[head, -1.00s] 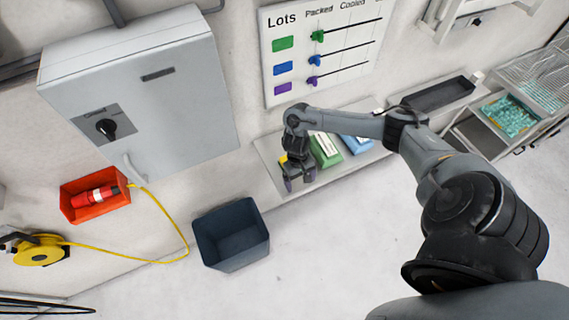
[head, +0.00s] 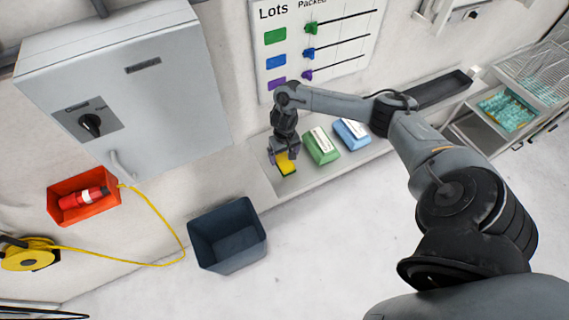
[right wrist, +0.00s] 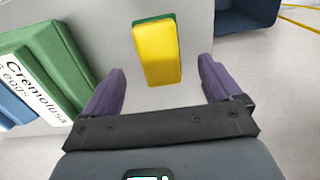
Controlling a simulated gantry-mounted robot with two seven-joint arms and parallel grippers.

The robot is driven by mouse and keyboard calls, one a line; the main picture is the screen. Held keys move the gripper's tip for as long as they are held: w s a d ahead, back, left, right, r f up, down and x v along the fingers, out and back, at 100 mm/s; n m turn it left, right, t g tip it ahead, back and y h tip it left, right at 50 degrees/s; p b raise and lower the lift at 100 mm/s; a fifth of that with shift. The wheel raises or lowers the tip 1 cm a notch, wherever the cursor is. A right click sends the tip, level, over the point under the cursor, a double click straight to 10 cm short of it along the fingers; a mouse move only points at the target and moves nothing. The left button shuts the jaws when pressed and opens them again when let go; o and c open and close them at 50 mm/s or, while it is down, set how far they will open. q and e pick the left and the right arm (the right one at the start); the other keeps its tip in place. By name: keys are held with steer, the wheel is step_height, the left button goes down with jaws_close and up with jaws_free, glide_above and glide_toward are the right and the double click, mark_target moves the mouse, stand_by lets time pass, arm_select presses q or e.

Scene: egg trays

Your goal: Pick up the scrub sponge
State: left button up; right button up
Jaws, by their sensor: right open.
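The scrub sponge (head: 287,164) is yellow with a dark green layer and lies at the left end of the grey shelf. In the right wrist view the sponge (right wrist: 157,55) is ahead of the fingertips, between the lines of the two fingers. My right gripper (head: 284,155) is above the sponge in the head view and partly covers it. In the right wrist view my right gripper (right wrist: 158,85) is open and empty, its purple fingers spread on either side. My left gripper is out of view.
Beside the sponge stand a green egg carton (head: 321,148) and a blue egg carton (head: 352,133) on the shelf (head: 305,179). A dark bin (head: 230,240) stands on the floor below left. A red box (head: 75,210) hangs under the grey cabinet.

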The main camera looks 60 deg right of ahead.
mark_target(285, 161)
steer(key=shift+f, duration=2.55)
steer(key=shift+c, duration=0.3)
steer(key=c, duration=1.1)
steer(key=shift+r, duration=0.1)
